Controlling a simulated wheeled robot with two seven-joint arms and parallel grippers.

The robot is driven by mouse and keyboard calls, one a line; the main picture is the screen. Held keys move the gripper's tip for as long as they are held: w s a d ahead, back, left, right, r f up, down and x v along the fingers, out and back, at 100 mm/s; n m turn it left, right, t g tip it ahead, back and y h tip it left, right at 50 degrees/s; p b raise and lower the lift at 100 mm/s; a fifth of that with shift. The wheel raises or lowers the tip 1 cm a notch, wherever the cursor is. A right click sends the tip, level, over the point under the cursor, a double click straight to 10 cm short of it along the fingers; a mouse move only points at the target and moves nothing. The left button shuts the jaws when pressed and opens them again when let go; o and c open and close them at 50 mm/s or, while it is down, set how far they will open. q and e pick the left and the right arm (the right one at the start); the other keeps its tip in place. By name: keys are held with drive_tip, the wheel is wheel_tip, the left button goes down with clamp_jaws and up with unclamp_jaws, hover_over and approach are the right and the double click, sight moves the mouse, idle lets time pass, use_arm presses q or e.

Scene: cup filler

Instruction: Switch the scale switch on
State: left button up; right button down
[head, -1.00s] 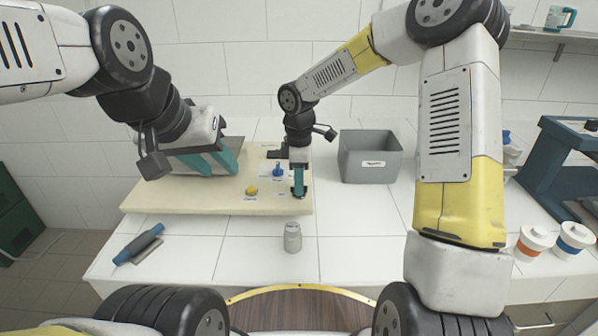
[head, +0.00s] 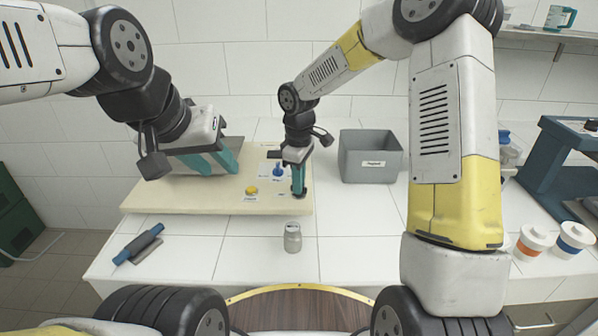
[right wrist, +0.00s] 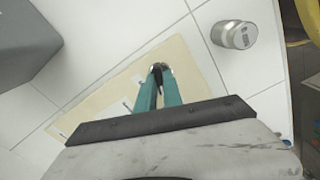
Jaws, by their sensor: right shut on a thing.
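A cream board (head: 215,205) lies on the white tiled counter and carries a yellow button (head: 251,190), a blue knob (head: 278,170) and small labels. My right gripper (head: 299,193) points down at the board's right edge, right of the blue knob. In the right wrist view its teal fingers (right wrist: 158,78) are closed together on a small dark piece (right wrist: 157,67), which looks like the scale switch. The fingers mostly cover it, so its position cannot be told. My left gripper (head: 220,168) hangs over the board's left part, its teal fingers apart and empty.
A grey labelled bin (head: 370,162) stands right of the board. A small grey jar (head: 292,237) stands in front of it and shows in the right wrist view (right wrist: 236,34). A blue-handled tool (head: 138,246) lies front left. Two lidded cups (head: 533,240) stand far right.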

drive_tip(key=m, duration=1.3)
drive_tip(key=shift+m, duration=0.3)
idle(0.4)
drive_tip(key=c, duration=1.5)
unclamp_jaws()
wheel_tip(320, 180, up, 8)
drive_tip(key=shift+f, duration=0.2)
drive_tip(key=shift+r, duration=0.1)
